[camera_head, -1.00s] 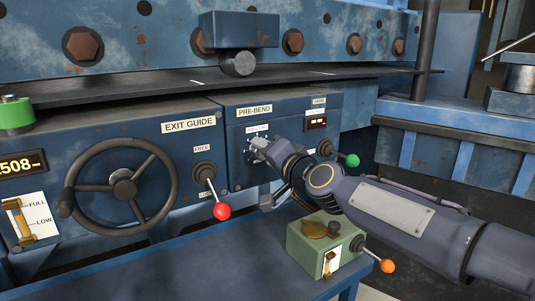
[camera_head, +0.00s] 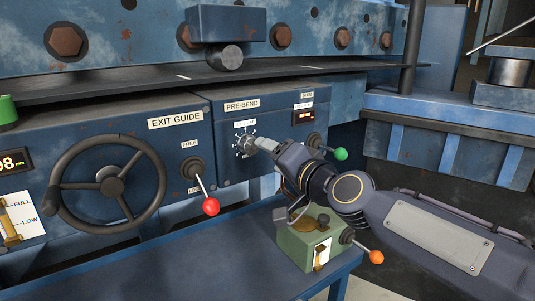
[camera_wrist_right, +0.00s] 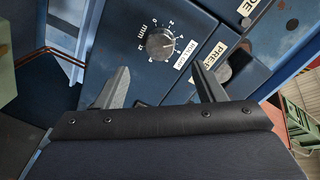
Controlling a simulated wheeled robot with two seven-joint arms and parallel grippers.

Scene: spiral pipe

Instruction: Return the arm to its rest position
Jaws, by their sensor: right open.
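My right arm comes in from the lower right in the head view. Its gripper (camera_head: 266,145) is just in front of the small round dial (camera_head: 245,145) on the PRE-BEND panel. In the right wrist view the two fingers (camera_wrist_right: 160,92) are apart with nothing between them. The knob (camera_wrist_right: 160,43) with its numbered scale shows beyond the fingertips, clear of them. My left gripper is in neither view.
A handwheel (camera_head: 109,184) and a red-knobbed lever (camera_head: 210,205) stand at left. A green-knobbed lever (camera_head: 340,154) is just behind my right arm. A green box (camera_head: 306,246) with an orange-knobbed lever (camera_head: 375,257) sits below the arm on the blue bench (camera_head: 200,265).

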